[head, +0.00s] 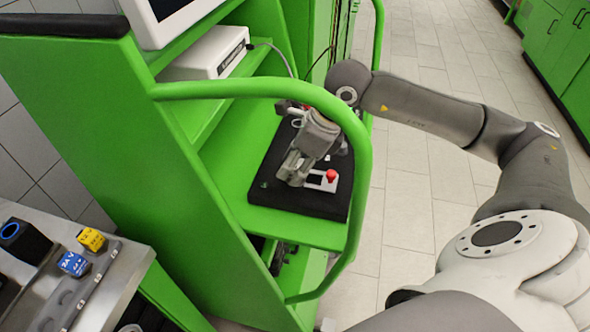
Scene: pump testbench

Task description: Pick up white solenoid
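I cannot make out a white solenoid for certain in the head view; my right gripper hides part of the black testbench plate (318,203) where one could be. My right gripper (294,172) points down over that plate, close to its surface. Its fingers are small and seen partly from behind, so I cannot tell whether they are open or shut, or on something. My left gripper is not in view.
A red button (331,175) sits beside the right gripper. A green curved rail (364,190) edges the green shelf (235,165). A yellow solenoid (91,239) and a blue solenoid (74,264) stand on the metal table (122,286) at lower left.

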